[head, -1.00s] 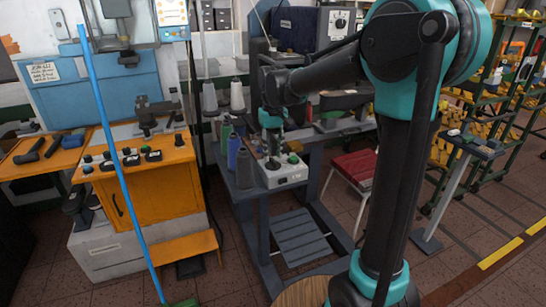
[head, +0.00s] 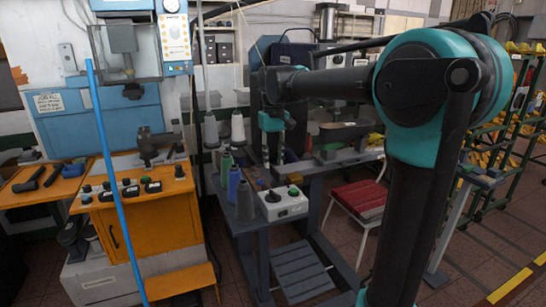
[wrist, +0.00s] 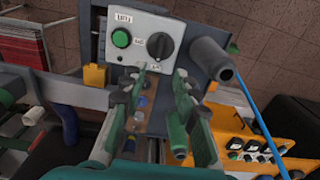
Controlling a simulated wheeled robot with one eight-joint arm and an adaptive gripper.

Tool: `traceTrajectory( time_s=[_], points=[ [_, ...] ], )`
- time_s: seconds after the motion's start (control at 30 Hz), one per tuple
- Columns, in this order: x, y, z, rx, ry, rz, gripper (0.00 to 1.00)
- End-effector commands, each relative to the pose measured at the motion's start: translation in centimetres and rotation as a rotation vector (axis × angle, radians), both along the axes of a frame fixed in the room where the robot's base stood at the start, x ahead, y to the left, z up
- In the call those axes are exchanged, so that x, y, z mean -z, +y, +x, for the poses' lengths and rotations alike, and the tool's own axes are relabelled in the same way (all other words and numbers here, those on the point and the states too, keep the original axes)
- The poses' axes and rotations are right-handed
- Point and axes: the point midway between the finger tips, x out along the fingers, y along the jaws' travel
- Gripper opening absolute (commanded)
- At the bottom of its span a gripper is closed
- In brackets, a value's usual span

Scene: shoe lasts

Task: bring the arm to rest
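My gripper (wrist: 160,76) is open, with its two grey-green fingers apart and nothing held between them. In the wrist view it points down over the workbench, close to the white control box (wrist: 142,36) with a green button and black knob. In the head view my gripper (head: 267,155) hangs above the bench, behind the control box (head: 283,203); its fingertips are hard to make out there. My forearm stretches nearly level to the left from the teal elbow joint.
Thread cones, including a grey cone (head: 245,200), stand on the bench left of the control box. A red chair (head: 360,200) is to the right. An orange cabinet (head: 150,225) and a blue pole (head: 115,190) are on the left. Open floor lies at the lower right.

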Motion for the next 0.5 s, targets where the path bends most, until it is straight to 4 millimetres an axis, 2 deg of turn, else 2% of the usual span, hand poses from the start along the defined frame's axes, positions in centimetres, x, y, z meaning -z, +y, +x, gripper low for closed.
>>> traceTrajectory(
  time_s=[0.13, 0.27, 0.4, 0.5],
  points=[
    [2.6, -2.7, -1.2, 0.045, -0.034, 0.012, 0.30],
    [7.9, -7.5, -4.2, 0.130, -0.106, 0.036, 0.30],
    [14.4, -12.7, -9.3, 0.234, -0.199, 0.058, 0.30],
    [18.3, -15.4, -13.3, 0.298, -0.260, 0.068, 0.30]
  ],
)
